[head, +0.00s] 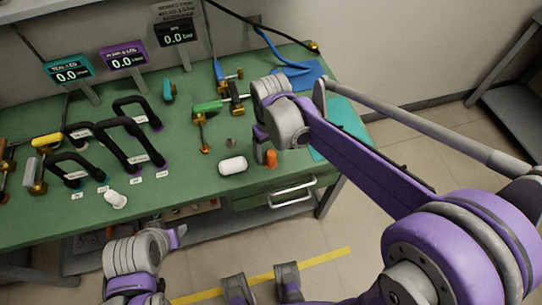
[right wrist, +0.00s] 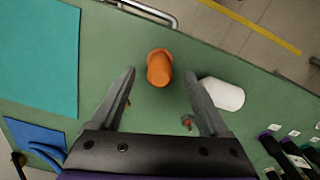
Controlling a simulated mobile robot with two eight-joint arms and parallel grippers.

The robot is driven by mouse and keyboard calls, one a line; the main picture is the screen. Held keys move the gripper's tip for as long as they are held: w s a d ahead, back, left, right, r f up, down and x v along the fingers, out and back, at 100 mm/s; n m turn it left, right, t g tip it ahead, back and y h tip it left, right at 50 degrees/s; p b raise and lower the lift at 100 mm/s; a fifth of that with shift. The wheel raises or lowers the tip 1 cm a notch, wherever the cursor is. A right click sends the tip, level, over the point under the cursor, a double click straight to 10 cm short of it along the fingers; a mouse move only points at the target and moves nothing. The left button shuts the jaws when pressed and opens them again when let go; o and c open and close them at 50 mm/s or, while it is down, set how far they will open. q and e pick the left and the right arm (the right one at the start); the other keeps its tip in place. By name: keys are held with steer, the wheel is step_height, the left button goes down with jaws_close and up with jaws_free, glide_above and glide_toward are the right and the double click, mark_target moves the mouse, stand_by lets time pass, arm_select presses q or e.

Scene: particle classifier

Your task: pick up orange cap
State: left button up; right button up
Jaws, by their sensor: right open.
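The orange cap (head: 271,159) stands on the green tabletop near the front edge, right of a white cylinder (head: 233,165). In the right wrist view the orange cap (right wrist: 160,68) is just beyond and between the two fingertips, apart from both. My right gripper (right wrist: 160,74) is open and empty, with the white cylinder (right wrist: 222,93) close to its right finger. In the head view my right gripper (head: 262,136) is partly hidden by its own wrist. My left gripper (head: 176,237) is low, in front of the table; its jaws are not clear.
The green table (head: 195,140) carries black handles (head: 118,142) at left and valve fittings (head: 205,135) behind. A small reddish knob (right wrist: 187,122) lies near the right finger. A teal mat (right wrist: 42,50) and blue mat (right wrist: 38,142) lie left. A drawer handle (head: 291,191) juts out in front.

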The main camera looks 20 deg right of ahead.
step_height(320, 180, down, 2)
steer(key=shift+f, duration=0.1)
jaws_close()
stand_by(0.4)
